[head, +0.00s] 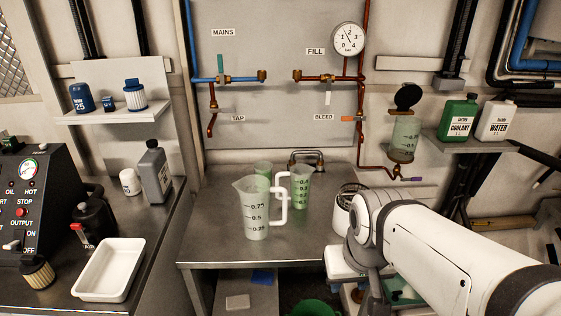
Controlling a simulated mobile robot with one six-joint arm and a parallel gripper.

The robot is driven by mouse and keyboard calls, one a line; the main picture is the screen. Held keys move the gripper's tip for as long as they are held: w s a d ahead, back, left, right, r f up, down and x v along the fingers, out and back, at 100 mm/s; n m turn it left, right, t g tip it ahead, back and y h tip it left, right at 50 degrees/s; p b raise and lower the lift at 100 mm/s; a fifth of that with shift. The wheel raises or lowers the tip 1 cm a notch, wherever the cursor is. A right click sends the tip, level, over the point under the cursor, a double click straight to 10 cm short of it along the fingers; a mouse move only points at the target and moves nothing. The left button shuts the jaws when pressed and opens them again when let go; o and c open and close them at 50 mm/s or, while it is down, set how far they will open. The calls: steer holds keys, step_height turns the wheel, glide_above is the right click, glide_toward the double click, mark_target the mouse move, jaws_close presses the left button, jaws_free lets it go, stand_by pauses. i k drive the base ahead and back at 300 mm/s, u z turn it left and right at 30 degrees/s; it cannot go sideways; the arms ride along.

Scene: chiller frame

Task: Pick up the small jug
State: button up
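The small jug (301,188) is a pale green, see-through measuring jug with marks from about 0.4 downward. It stands upright on the steel bench (213,240), with its white handle on its left side. A larger jug (255,212), marked 0.75, 0.5 and 0.25, stands in front of it and to its left. The larger jug's handle lies close to the small jug's handle in the picture; I cannot tell whether they touch. My white arm comes in from the right, and its bend is right of the jugs. My gripper does not show clearly in this view.
A pale green cup (263,169) stands behind the larger jug. Pipes and a gauge (348,39) are on the wall panel behind. A white tray (108,270) lies on the left counter. A shelf with a green coolant bottle (458,118) is on the right. The bench's front left is bare.

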mark_target(294, 187)
steer(key=i, duration=0.9)
steer(key=z, duration=0.05)
